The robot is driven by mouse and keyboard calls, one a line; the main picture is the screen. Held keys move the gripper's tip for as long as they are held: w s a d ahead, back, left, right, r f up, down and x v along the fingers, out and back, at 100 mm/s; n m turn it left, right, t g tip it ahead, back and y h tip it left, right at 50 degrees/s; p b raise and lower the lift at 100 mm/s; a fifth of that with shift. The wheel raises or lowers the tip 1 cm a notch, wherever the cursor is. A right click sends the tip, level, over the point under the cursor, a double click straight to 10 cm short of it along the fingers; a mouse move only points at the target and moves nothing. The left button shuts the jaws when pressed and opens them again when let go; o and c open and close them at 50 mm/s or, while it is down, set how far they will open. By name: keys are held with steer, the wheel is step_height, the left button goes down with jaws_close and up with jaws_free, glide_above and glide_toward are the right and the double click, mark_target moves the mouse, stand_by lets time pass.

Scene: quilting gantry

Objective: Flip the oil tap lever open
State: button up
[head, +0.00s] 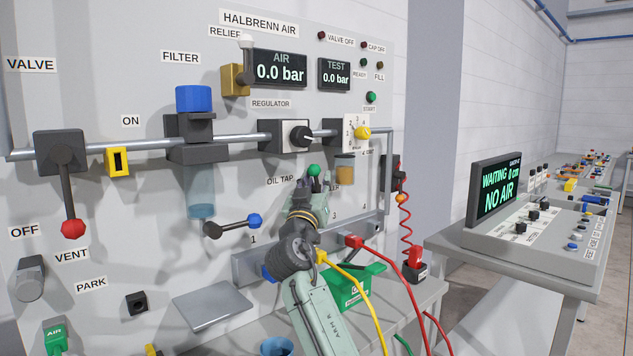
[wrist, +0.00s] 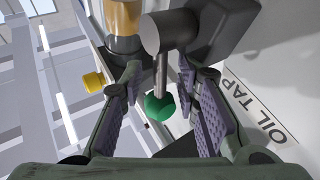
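The oil tap lever is a grey stem with a green ball knob (wrist: 160,106), hanging from a round grey hub (wrist: 167,30) in the wrist view. In the head view its green knob (head: 313,170) shows just above my gripper (head: 316,186), right of the OIL TAP label (head: 280,181). In the wrist view my gripper (wrist: 160,76) is open, with one purple-padded finger on each side of the stem and knob. Gaps show between the pads and the knob. In the head view my wrist hides much of the area below the tap.
A lever with a blue knob (head: 255,220) sticks out left of my arm. Yellow (head: 355,285) and red (head: 400,280) hoses hang close right of my arm. A green box (head: 358,285) stands below.

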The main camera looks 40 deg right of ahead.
steer(key=c, duration=0.7)
steer(key=shift+s+d, duration=0.15)
